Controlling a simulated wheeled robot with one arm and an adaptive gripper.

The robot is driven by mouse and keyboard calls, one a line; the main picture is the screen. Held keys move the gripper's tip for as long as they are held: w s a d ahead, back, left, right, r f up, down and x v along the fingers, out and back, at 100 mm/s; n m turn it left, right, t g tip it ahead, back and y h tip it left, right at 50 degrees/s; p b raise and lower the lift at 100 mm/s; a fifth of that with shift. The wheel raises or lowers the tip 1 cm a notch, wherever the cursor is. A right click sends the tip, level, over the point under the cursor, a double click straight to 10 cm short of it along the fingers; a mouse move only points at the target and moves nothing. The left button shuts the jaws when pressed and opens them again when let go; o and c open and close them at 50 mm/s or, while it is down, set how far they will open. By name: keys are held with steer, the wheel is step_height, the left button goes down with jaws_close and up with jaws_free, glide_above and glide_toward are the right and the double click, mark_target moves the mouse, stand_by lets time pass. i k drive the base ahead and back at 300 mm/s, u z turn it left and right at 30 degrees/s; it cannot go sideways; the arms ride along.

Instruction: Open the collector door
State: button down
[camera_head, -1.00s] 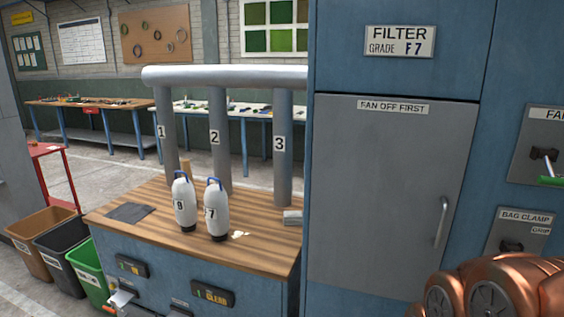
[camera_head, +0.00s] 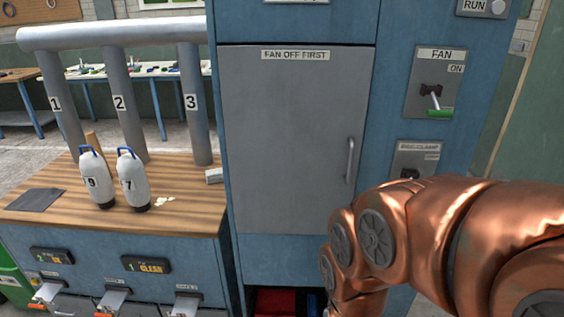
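The collector door (camera_head: 285,140) is a flat grey panel on the blue cabinet, labelled "FAN OFF FIRST". It looks shut. Its upright metal handle (camera_head: 350,160) is on the door's right side, clear of my arm. The fan switch (camera_head: 433,95) is on a grey plate right of the door; its lever with a green tip points down and right, away from the "ON" mark above. The bag clamp plate (camera_head: 415,158) is below it, partly covered by my copper arm. My gripper is not in view; the arm runs down out of the picture at the lower middle.
A wooden bench (camera_head: 120,195) stands left of the cabinet with bottles 9 (camera_head: 98,182) and 7 (camera_head: 133,182), a dark sheet (camera_head: 34,200) and numbered pipes behind. Below are several drawers or chutes. A red bin (camera_head: 275,302) sits in an opening under the door.

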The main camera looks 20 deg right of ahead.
mark_target(294, 116)
steer(key=k, duration=0.5)
steer(key=u, duration=1.85)
steer(key=i, duration=0.95)
steer(key=z, duration=1.85)
